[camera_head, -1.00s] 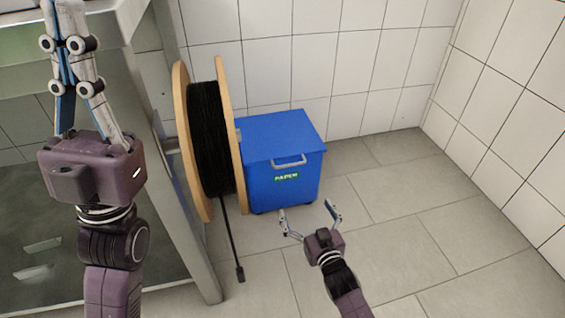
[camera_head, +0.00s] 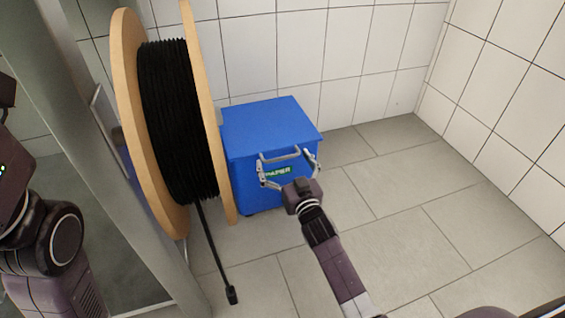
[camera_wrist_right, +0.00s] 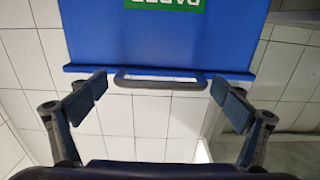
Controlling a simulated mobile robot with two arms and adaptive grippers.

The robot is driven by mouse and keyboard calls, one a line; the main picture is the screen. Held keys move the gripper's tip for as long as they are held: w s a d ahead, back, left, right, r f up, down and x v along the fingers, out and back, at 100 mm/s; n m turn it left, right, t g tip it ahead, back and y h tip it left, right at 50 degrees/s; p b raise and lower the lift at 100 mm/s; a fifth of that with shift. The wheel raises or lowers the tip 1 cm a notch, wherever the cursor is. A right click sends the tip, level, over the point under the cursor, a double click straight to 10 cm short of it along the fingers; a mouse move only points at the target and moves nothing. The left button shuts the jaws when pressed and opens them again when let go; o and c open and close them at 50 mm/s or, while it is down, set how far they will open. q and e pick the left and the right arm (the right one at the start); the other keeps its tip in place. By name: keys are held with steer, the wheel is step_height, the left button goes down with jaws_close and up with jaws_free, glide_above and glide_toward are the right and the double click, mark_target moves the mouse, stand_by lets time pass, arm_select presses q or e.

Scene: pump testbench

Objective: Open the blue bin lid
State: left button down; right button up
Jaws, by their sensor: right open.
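The blue bin (camera_head: 245,185) stands on the floor against the tiled wall with its lid (camera_head: 270,124) closed. A grey handle (camera_head: 281,156) sticks out from the lid's front edge, above a green "PAPER" label. My right gripper (camera_head: 288,168) is open in front of the bin, its fingers spread to either side of the handle. In the right wrist view the handle (camera_wrist_right: 160,80) lies between the two open fingers (camera_wrist_right: 160,104), apparently touching neither. Of my left arm only part shows at the left edge of the head view; its gripper is out of view.
A large wooden cable reel (camera_head: 178,120) with black cable stands close to the bin's left side. Its loose cable end (camera_head: 232,294) lies on the floor. A metal-framed bench (camera_head: 95,150) is at the left. The floor to the right is clear.

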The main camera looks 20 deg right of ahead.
steer(key=shift+w, duration=0.3)
